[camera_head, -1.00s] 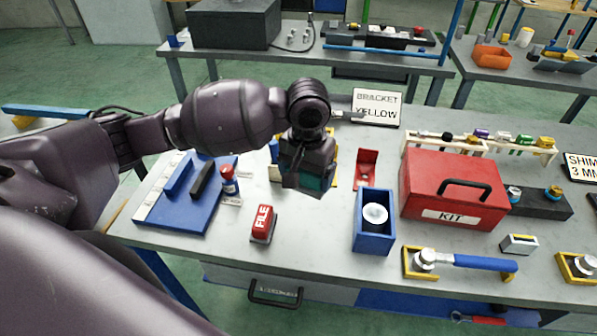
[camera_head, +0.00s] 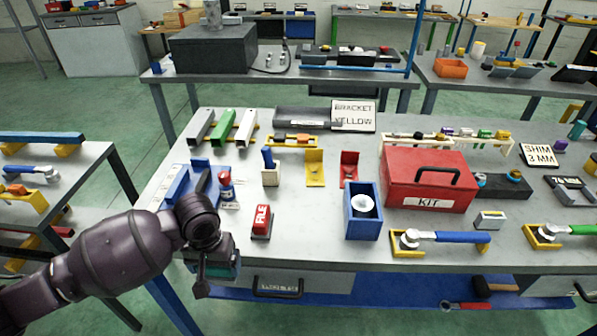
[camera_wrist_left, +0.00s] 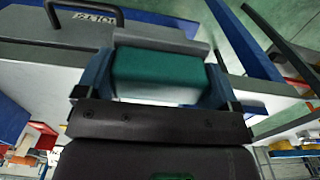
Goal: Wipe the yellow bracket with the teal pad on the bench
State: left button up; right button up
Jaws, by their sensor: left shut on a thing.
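My left gripper (camera_head: 217,270) is at the front edge of the bench, lower left of the head view. It is shut on the teal pad (camera_wrist_left: 158,75), which shows between its two fingers in the left wrist view. In the head view only a little of the pad shows beneath the wrist. The yellow bracket (camera_head: 315,169) stands upright on the bench, left of a red bracket (camera_head: 349,167), well apart from the gripper. My right gripper is not in view.
The bench (camera_head: 310,226) holds a red FILE block (camera_head: 262,222), a blue box (camera_head: 362,222), a red KIT box (camera_head: 428,180) and a blue board (camera_head: 185,195). A sign (camera_head: 353,115) reads BRACKET YELLOW. A drawer handle (camera_head: 278,288) is below the bench front.

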pick_arm(q)
jog(key=shift+f, duration=0.95)
